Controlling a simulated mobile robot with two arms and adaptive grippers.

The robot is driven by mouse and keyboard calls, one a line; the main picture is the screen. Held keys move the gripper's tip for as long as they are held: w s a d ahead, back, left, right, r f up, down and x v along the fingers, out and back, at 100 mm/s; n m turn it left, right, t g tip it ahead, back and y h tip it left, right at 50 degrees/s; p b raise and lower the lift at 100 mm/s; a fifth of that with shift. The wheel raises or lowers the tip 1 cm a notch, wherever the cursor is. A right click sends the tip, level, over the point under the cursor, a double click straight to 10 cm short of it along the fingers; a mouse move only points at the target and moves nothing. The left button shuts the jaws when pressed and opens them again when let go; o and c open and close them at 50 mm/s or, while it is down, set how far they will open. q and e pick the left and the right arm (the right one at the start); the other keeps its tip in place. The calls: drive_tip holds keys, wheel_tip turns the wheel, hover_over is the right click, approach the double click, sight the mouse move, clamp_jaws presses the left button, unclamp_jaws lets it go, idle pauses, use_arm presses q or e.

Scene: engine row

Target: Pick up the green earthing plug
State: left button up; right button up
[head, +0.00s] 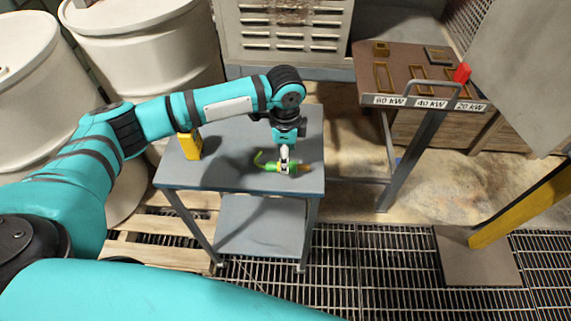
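The green earthing plug (272,166) lies on the top of a small grey table (225,177), near its right side. It has a curled green tail at its left, and an orange end shows at its right. My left gripper (284,166) points straight down at the middle of the plug, with its fingertips at the plug and covering part of it. The fingers are too small in this view to tell whether they are closed on it. My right gripper is not in view.
A yellow device (189,145) stands on the table's left part. White drums (150,50) stand at the left. A yellow post (520,208) is at the right.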

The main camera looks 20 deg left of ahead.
use_arm(q)
drive_tip(key=shift+f+p, duration=0.3)
drive_tip(key=shift+f, duration=1.6)
clamp_jaws()
